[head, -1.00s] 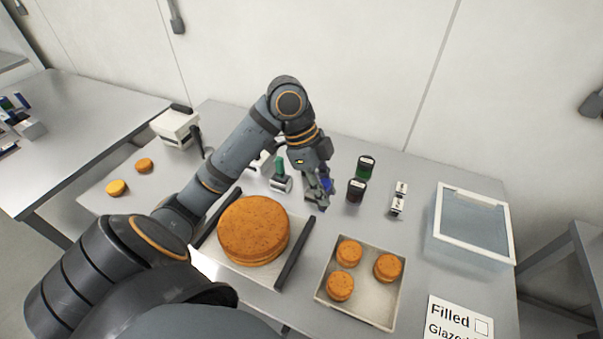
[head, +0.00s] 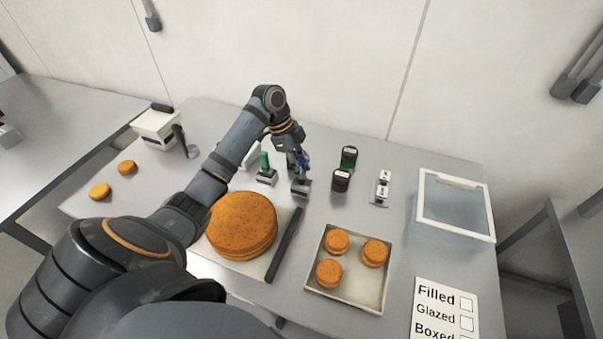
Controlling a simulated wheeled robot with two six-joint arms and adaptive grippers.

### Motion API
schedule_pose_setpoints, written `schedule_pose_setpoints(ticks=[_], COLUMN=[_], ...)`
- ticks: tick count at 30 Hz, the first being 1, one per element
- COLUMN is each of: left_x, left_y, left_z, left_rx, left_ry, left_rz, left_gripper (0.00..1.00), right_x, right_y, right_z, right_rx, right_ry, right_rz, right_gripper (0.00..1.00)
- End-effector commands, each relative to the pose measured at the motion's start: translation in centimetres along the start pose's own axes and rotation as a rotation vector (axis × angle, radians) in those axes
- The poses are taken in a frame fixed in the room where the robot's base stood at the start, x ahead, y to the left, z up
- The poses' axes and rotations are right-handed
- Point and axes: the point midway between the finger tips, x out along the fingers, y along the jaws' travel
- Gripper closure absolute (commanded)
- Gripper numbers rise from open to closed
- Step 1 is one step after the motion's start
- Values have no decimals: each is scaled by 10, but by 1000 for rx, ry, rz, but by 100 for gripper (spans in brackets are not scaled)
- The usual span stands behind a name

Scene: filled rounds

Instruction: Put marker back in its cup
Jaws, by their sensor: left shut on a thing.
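My left gripper (head: 299,166) is shut on a slim blue marker (head: 304,159), which its fingers partly hide. Gripper and marker are over a small grey block-like cup with a dark purplish top (head: 301,188). I cannot tell whether the marker's tip touches the cup or is just above it. A green upright piece (head: 264,160) stands in a similar grey holder just to the left. My right gripper is out of view.
Two dark jars (head: 341,180) stand right of the cup. A large round cake (head: 242,225) sits front left, a tray (head: 364,299) of small rounds front right. A clear-lidded box (head: 455,217) and a checklist card (head: 428,306) lie at the right.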

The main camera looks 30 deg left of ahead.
Motion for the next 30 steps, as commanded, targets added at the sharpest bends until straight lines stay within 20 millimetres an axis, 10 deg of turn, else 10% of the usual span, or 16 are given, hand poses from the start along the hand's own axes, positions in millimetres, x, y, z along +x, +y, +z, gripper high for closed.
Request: schedule_pose_setpoints(ticks=[17,18,22,30], left_x=[34,34,33,33], left_y=[-2,-2,-2,-2], left_z=[15,15,15,15], left_rx=[-1,0,-1,-1], left_ry=[0,0,0,0], left_rz=[2,1,1,1], left_gripper=[100,73,56,56], right_x=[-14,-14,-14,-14], right_y=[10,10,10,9], right_z=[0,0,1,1], right_rx=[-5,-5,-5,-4], right_ry=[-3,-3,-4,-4], right_rz=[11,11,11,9], right_gripper=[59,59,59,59])
